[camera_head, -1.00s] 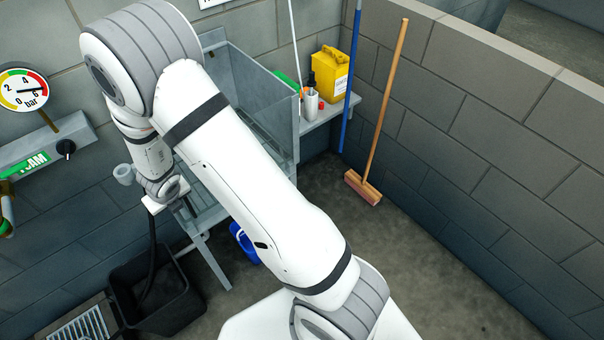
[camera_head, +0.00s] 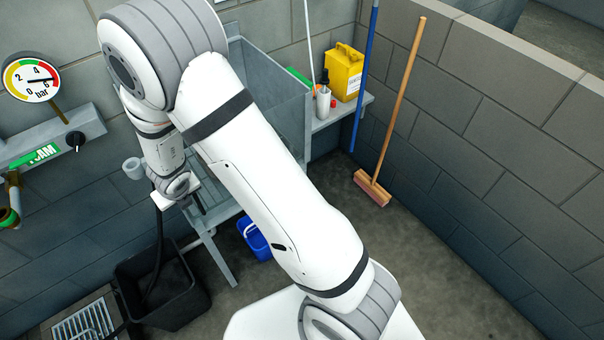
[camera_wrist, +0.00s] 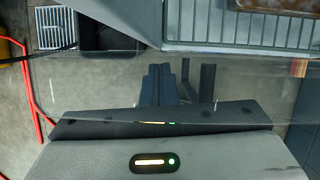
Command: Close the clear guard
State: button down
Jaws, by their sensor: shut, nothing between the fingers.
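The clear guard (camera_wrist: 90,85) shows in the wrist view as a thin transparent pane with faint edges, spanning most of the picture. The floor shows through it. My gripper (camera_wrist: 157,68) has its dark fingers together with nothing between them, and they overlap the pane in the picture. I cannot tell whether they touch it. In the head view my gripper (camera_head: 197,203) hangs at the left front of the grey metal sink unit (camera_head: 225,272), partly hidden by my arm. I cannot make out the guard clearly there.
A black bin (camera_head: 190,305) and floor grate (camera_head: 85,325) lie below left. A blue bucket (camera_head: 256,240) stands under the unit. A yellow canister (camera_head: 343,72) sits on the side shelf. A broom (camera_head: 400,100) leans on the right wall. Floor towards the right is clear.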

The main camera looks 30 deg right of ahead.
jog(key=s+d+r+p, duration=0.1)
jog(key=s+r+p, duration=0.4)
jog(key=s+r, duration=0.2)
notch_tip(320, 180, up, 2)
jog(key=shift+s+d+r+p, duration=0.1)
jog(key=shift+s+d+p, duration=0.1)
jog(key=shift+d+p, duration=0.15)
